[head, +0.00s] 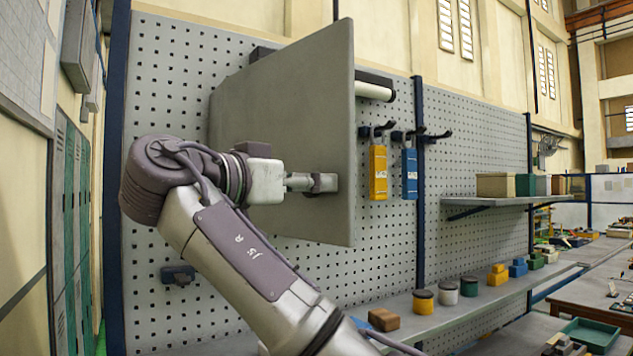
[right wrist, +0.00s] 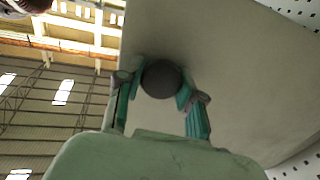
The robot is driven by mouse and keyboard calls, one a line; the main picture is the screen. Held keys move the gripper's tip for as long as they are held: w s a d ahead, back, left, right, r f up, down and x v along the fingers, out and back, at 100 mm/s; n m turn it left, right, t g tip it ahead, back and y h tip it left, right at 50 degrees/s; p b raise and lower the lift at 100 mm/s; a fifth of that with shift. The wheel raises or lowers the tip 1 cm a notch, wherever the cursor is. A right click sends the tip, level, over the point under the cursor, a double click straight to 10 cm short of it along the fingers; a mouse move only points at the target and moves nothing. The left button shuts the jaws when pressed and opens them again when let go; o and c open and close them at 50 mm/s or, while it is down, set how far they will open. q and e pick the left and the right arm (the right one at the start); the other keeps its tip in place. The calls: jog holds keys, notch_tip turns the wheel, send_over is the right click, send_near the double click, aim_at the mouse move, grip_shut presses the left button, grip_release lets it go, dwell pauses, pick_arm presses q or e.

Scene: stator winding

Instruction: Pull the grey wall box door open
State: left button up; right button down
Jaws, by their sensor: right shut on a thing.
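The grey wall box door (head: 290,110) is a large flat panel in front of the pegboard. It stands swung out at an angle, its right edge nearer to me than its left edge. My right gripper (head: 322,183) is at the door's face near its right edge. In the right wrist view, the gripper's green fingers (right wrist: 160,92) are shut on a dark round knob (right wrist: 162,77) on the door (right wrist: 235,70). The box interior is hidden behind the door. My left gripper is not in view.
A yellow tool (head: 378,173) and a blue tool (head: 410,174) hang on hooks right of the door. A lower shelf (head: 440,320) carries jars and small blocks. An upper shelf (head: 490,200) holds boxes. Green lockers (head: 72,230) stand at the left.

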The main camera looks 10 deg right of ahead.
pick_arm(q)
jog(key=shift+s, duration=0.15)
pick_arm(e)
jog(key=shift+r, duration=0.1)
jog(key=c, duration=0.7)
grip_release()
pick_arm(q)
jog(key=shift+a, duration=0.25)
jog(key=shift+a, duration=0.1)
